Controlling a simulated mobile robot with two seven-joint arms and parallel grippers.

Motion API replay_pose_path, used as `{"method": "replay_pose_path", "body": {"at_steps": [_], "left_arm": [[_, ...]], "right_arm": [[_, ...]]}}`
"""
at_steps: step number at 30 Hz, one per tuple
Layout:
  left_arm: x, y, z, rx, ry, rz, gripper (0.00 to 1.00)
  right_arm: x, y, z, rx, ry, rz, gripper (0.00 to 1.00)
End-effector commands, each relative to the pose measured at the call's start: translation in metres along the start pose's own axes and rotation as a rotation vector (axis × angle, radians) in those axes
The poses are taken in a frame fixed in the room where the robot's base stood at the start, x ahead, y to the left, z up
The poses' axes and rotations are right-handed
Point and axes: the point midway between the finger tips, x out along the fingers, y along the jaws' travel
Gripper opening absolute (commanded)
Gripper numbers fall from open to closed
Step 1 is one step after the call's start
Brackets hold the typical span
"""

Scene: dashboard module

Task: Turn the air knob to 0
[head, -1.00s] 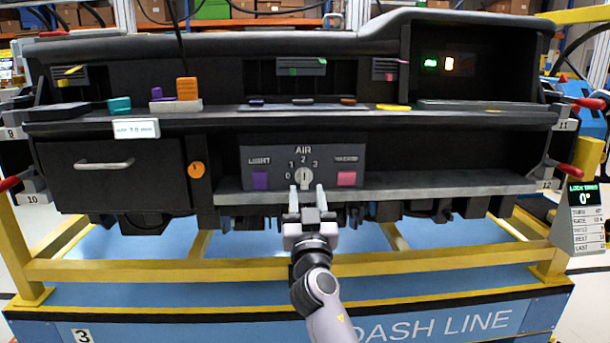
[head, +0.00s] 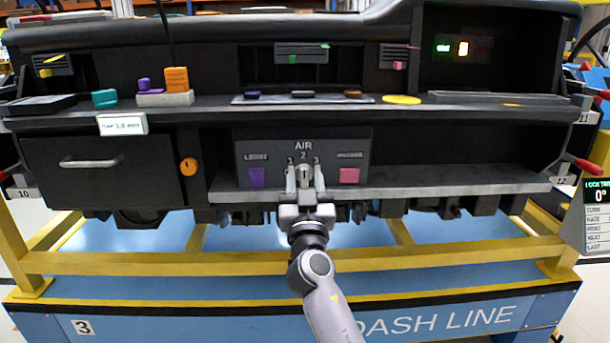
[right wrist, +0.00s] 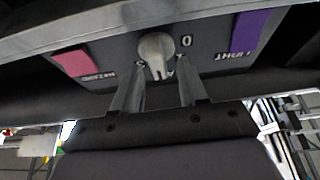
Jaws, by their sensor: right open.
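The air knob (head: 304,173) is a light round knob with a raised grip, on the dark panel (head: 270,148) under the word AIR. Its pointer faces up, toward the 2. My right gripper (head: 304,169) is open, with one finger on each side of the knob in the head view. In the right wrist view the knob (right wrist: 156,46) shows upside down just beyond the fingertips (right wrist: 158,68), nearer the left finger in the picture. The 0 shows clear beside the knob there; a finger covers part of the scale. I cannot tell whether the fingers touch the knob. My left gripper is not in view.
A purple LIGHT button (head: 257,178) and a pink button (head: 349,176) flank the knob. A grey ledge (head: 440,184) runs below the panel. A drawer with a handle (head: 91,162) and an orange knob (head: 188,167) are at left. The shelf above holds small coloured parts.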

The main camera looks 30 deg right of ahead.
Motion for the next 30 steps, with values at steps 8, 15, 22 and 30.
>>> {"method": "replay_pose_path", "body": {"at_steps": [8,15,22,30], "left_arm": [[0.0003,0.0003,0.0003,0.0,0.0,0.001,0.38],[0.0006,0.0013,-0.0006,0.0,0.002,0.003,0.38],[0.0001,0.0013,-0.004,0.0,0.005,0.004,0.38],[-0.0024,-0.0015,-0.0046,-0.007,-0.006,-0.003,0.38]], "right_arm": [[-0.0002,-0.0002,0.0003,0.0,-0.001,0.0,0.3],[-0.0001,-0.0001,0.0002,0.0,-0.001,0.0,0.0],[0.0002,0.0001,-0.0003,-0.031,0.0,-0.013,0.0],[0.0008,-0.0007,-0.0019,-0.172,0.0,-0.072,0.0]]}}
